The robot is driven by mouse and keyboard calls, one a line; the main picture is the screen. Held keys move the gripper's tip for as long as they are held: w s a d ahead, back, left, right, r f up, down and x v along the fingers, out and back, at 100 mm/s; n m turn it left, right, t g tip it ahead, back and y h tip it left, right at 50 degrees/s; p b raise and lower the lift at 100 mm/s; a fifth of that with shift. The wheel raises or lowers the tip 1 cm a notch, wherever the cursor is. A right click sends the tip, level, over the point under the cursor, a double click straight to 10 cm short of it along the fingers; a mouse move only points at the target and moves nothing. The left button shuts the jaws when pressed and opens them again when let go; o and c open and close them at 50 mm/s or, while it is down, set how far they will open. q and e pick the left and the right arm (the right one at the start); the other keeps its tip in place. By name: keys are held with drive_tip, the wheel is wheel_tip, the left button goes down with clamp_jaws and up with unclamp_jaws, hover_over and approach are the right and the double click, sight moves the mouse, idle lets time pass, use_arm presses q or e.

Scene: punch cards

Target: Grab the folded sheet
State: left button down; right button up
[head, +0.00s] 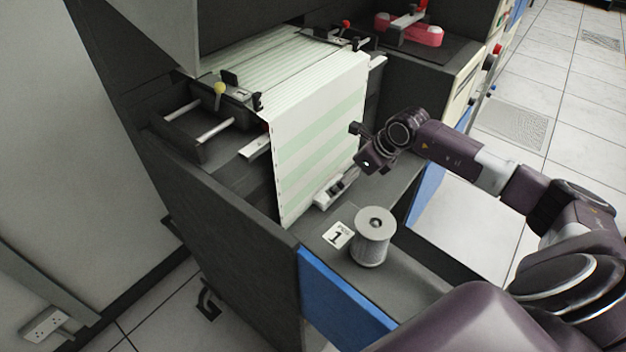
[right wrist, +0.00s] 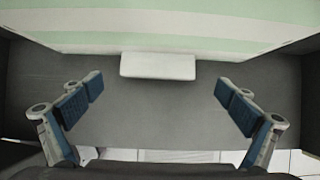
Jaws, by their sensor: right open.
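The folded sheet (head: 318,125) is white with pale green bands and hangs upright at the front of a stack of fan-fold paper in the dark machine. In the right wrist view, the sheet (right wrist: 170,30) spans the top of the picture. My right gripper (head: 362,143) is beside the sheet's right edge in the head view. In the right wrist view, the right gripper (right wrist: 158,95) is open and empty, its two blue-padded fingers wide apart, with a gap between them and the sheet. My left gripper is not in view.
A white block (head: 335,188) lies at the sheet's foot; it also shows in the right wrist view (right wrist: 157,66). A grey cylinder (head: 371,238) and a card marked 1 (head: 338,235) are on the dark shelf nearby.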

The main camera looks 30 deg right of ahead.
sight(321, 200)
drive_tip(key=x, duration=0.3)
drive_tip(key=shift+a+f+p, duration=0.1)
drive_tip(key=shift+a+p, duration=0.1)
drive_tip(key=shift+p, duration=0.1)
drive_tip(key=x, duration=0.4)
drive_tip(key=shift+f, duration=0.1)
drive_tip(key=c, duration=0.4)
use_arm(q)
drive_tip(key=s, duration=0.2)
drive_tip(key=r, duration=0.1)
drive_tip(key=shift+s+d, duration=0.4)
